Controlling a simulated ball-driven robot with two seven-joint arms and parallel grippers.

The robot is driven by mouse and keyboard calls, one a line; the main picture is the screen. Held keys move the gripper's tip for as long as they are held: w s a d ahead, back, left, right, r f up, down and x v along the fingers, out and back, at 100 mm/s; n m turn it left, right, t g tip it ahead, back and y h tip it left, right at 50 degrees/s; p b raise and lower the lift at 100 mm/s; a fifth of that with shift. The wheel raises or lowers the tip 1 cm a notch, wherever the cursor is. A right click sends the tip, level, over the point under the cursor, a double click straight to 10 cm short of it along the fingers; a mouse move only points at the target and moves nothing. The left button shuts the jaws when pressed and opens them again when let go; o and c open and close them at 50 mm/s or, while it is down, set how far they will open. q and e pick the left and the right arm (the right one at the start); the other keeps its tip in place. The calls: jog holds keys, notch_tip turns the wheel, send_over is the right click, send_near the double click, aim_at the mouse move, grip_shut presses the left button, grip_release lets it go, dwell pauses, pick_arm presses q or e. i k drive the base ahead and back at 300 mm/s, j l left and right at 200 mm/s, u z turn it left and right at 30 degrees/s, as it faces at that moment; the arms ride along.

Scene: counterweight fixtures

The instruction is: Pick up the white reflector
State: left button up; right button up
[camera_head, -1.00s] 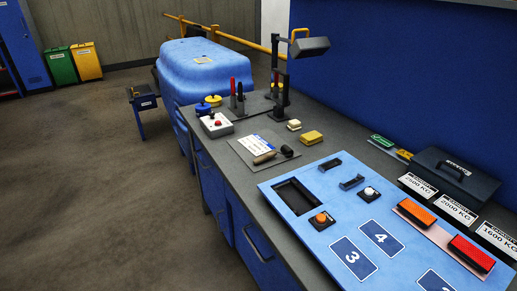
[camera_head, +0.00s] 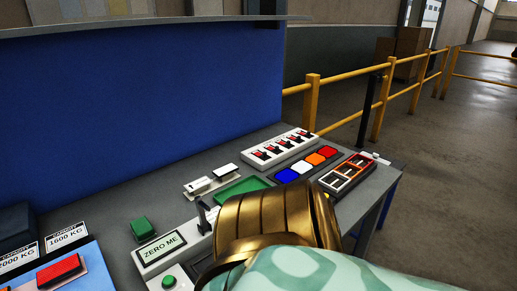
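The white reflector (camera_head: 302,167) lies in a dark tray on the grey bench, between a blue reflector (camera_head: 287,175) and an orange one (camera_head: 315,158). A red reflector (camera_head: 328,152) is at the tray's far end. My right arm comes in from the lower right, with a teal patterned link and a bronze ribbed part that stands in front of the bench, nearer than the tray. The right gripper's fingers cannot be made out, and the arm hides part of the bench. The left gripper is not in view.
A white switch strip (camera_head: 283,148) lies behind the tray, and a red-and-white framed holder (camera_head: 347,174) to its right. A green tray (camera_head: 242,188) and a ZERO ME box (camera_head: 160,250) are to the left. Yellow rails (camera_head: 312,104) stand beyond the bench.

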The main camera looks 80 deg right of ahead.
aim_at(223, 171)
jog(key=z, duration=2.35)
